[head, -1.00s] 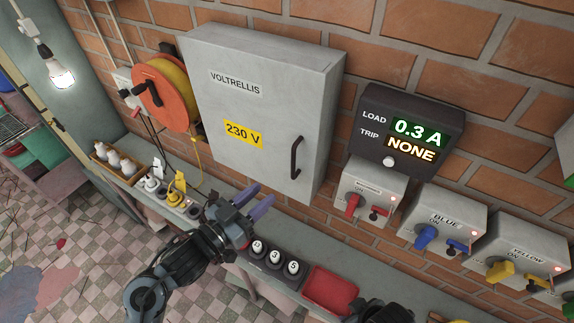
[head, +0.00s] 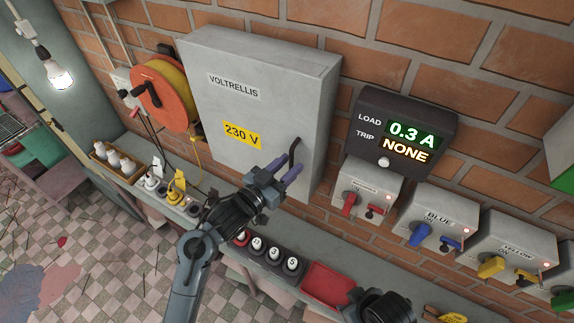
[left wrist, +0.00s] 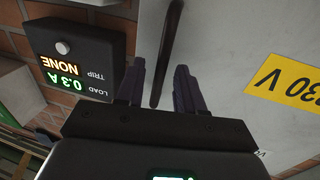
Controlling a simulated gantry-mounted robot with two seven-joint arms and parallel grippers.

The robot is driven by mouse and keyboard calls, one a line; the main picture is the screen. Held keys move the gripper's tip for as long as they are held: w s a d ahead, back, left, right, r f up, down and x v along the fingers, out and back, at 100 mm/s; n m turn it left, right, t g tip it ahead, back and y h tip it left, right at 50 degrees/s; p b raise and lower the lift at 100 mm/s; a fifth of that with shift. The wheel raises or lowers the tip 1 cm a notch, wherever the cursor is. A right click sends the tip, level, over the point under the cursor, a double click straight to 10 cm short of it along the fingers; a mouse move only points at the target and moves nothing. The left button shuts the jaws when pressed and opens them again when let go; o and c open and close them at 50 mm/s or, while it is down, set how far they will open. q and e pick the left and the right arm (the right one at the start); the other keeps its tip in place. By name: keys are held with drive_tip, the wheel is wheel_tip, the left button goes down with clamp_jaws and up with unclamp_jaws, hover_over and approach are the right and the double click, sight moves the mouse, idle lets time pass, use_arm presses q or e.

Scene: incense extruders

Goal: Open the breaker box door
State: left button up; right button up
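The grey breaker box (head: 205,75) hangs on the brick wall with its door shut. Its front bears a VOLTRELLIS label and a yellow 230 V label (head: 241,135). The black bar handle (head: 293,152) is upright on the door's right side. My left gripper (head: 286,170) is at the handle's lower part, fingers open. In the left wrist view the handle (left wrist: 168,50) runs between the two spread fingers (left wrist: 160,88), with gaps on both sides. My right gripper (head: 384,308) is only partly in view at the bottom edge; its fingers cannot be made out.
A dark load display (head: 408,130) reading 0.3 A and NONE is right of the box. Switch boxes with red, blue (head: 437,217) and yellow levers run below it. An orange cable reel (head: 163,95) hangs left. A ledge below holds numbered plugs (head: 273,252) and a red tray (head: 327,287).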

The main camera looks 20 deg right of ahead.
use_arm(q)
drive_tip(key=shift+c, duration=0.3)
clamp_jaws()
drive_tip(key=shift+a, duration=0.1)
